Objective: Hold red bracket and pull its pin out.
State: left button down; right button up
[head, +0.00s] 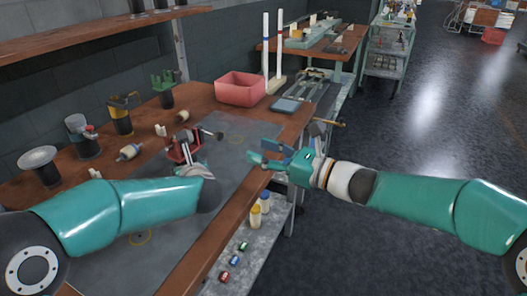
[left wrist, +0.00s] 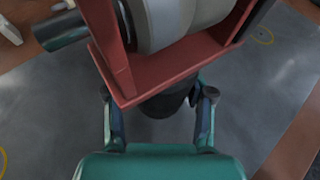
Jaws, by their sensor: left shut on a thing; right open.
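The red bracket (head: 184,148) is held up over the grey mat on the bench. In the left wrist view the red bracket (left wrist: 155,84) is a rectangular frame around a pale grey roller (left wrist: 168,22), with a dark part below it between the fingers. My left gripper (left wrist: 158,98) is shut on the bracket at this lower part; its fingers are mostly hidden in the head view. A dark round knob on a thin rod (head: 218,135), seemingly the pin, sticks out to the bracket's right. My right gripper (head: 257,153) is open and empty, to the right of the knob and apart from it.
Several coloured brackets on dark stands, one green (head: 163,84), line the bench's left side. A pink bin (head: 240,90) stands at the back. Small bottles (head: 254,217) sit on a lower shelf. The grey mat (head: 226,158) has free room.

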pick_arm(q)
jog(key=shift+c, duration=1.6)
grip_release()
jog(key=shift+s+d, duration=0.1)
